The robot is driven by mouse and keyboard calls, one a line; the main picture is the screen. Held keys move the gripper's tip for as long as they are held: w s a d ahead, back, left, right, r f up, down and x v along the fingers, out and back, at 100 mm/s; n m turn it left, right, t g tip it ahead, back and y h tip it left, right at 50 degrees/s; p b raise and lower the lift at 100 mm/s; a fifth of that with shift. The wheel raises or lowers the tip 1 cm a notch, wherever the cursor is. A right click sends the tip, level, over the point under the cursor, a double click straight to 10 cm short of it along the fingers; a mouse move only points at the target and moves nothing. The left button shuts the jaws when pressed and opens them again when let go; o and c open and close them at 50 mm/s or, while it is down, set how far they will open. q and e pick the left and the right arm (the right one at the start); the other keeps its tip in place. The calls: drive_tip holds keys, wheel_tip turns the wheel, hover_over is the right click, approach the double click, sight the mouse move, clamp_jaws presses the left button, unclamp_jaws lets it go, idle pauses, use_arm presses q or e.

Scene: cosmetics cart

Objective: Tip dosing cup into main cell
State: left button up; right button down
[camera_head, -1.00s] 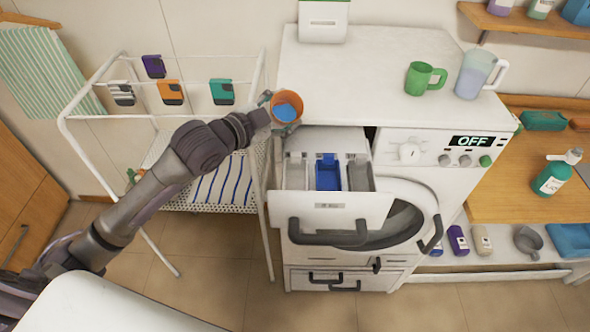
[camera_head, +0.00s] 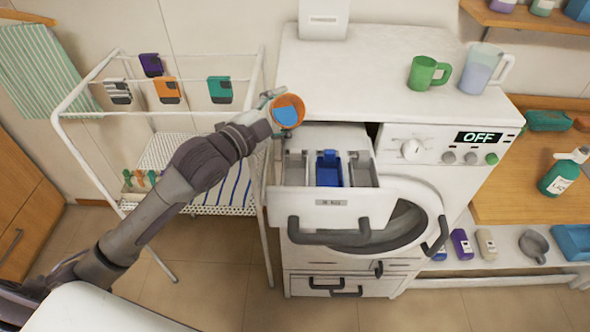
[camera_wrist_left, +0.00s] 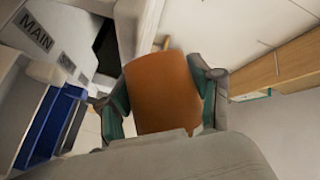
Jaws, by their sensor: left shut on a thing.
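My left gripper (camera_head: 275,110) is shut on an orange dosing cup (camera_head: 301,102). The cup shows blue contents in the head view. It is held above and behind the left rear of the open detergent drawer (camera_head: 330,211), apart from it. The drawer has several compartments, with a blue insert (camera_head: 328,172) in the middle one and grey ones beside it. In the left wrist view the orange cup (camera_wrist_left: 160,90) sits between both fingers, and the blue insert (camera_wrist_left: 42,130) lies left of it. A "MAIN" label (camera_wrist_left: 37,36) shows there; which compartment it marks is unclear. My right gripper is not in view.
A green mug (camera_head: 423,73), a jug (camera_head: 481,70) and a white box (camera_head: 323,20) stand on the washing machine (camera_head: 385,45). A drying rack (camera_head: 268,215) with hanging packs is left of the drawer. The machine top near the cup is clear.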

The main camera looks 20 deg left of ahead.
sight(287, 125)
use_arm(q)
drive_tip(key=shift+m+b, duration=0.5)
drive_tip(key=shift+b, duration=0.4)
drive_tip(key=f+m+b, duration=0.1)
drive_tip(key=b, duration=0.2)
drive_tip(key=s+f+m+t+b, duration=0.1)
drive_tip(key=b, duration=0.1)
drive_tip(key=d+f+m+t+h+b, duration=0.1)
drive_tip(key=b, duration=0.2)
drive_tip(key=shift+s+f+b, duration=0.2)
drive_tip(key=shift+f+b, duration=0.05)
drive_tip(key=shift+b, duration=0.1)
drive_tip(key=shift+s+d+r+m+h+p, duration=0.1)
drive_tip(key=shift+r+m+h+p, duration=0.25)
drive_tip(key=shift+r, duration=0.5)
drive_tip(key=shift+r+m+t, duration=0.3)
drive_tip(key=shift+r+m, duration=0.05)
drive_tip(key=shift+r+m+h, duration=0.25)
drive_tip(key=shift+m, duration=0.05)
